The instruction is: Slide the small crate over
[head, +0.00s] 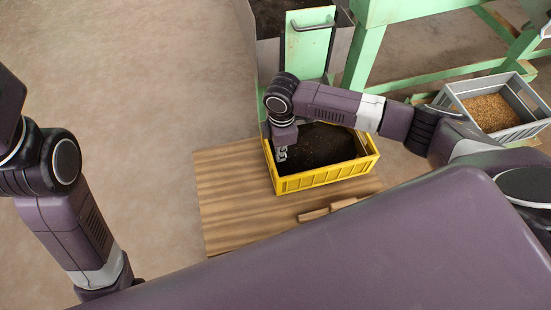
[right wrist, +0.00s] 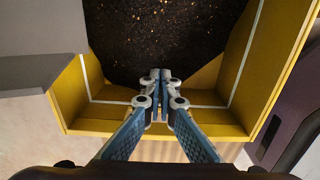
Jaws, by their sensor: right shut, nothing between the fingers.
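A small yellow crate (head: 325,179) with dark granular material in it stands on a wooden board (head: 230,205) below a green chute plate. My right gripper (head: 282,155) is shut and empty, pointing down at the crate's left end. In the right wrist view the crate (right wrist: 215,122) fills much of the picture. The shut fingertips (right wrist: 160,75) show there over the crate's wall and the dark fill; I cannot tell whether they touch it. My right forearm hides part of the crate's far side. My left arm shows at the left of the head view, but its gripper is out of view.
A grey crate (head: 525,130) with tan grain stands at the right. A green frame (head: 365,50) and the green chute plate (head: 306,45) rise behind the yellow crate. Loose wood pieces (head: 330,209) lie at its front. The floor to the left is clear.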

